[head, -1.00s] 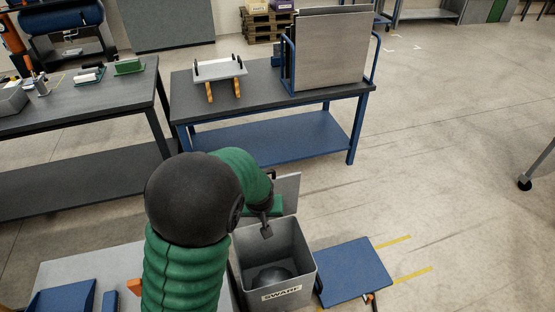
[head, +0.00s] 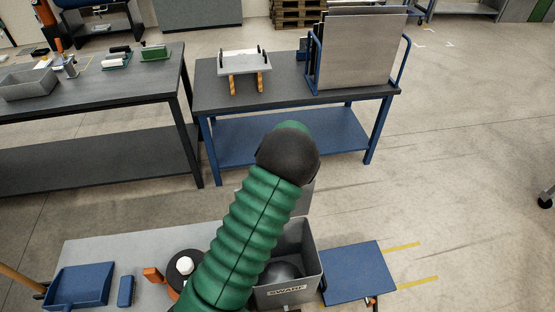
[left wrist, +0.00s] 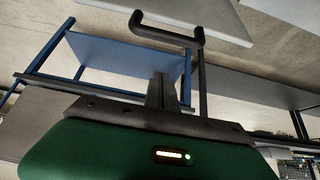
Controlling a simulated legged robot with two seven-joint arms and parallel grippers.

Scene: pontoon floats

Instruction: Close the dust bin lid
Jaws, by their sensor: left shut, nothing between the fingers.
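The grey bin labelled SWARF (head: 312,262) stands open at the lower middle of the head view, partly covered by my left arm. Its grey lid (head: 303,201) stands raised at the bin's far side, mostly hidden behind the arm. In the left wrist view a pale grey panel (left wrist: 205,12), which looks like the lid, carries a black handle (left wrist: 166,36). My left gripper (left wrist: 162,92) is shut and empty, with its fingertips just short of the handle in that picture. It is hidden behind my arm in the head view. My right gripper is not in view.
A dark rounded thing (head: 281,271) lies inside the bin. A blue panel (head: 352,272) is close on the bin's right. A blue-framed workbench (head: 275,92) stands behind the bin. A blue dustpan (head: 80,286) lies at lower left. Floor at right is open.

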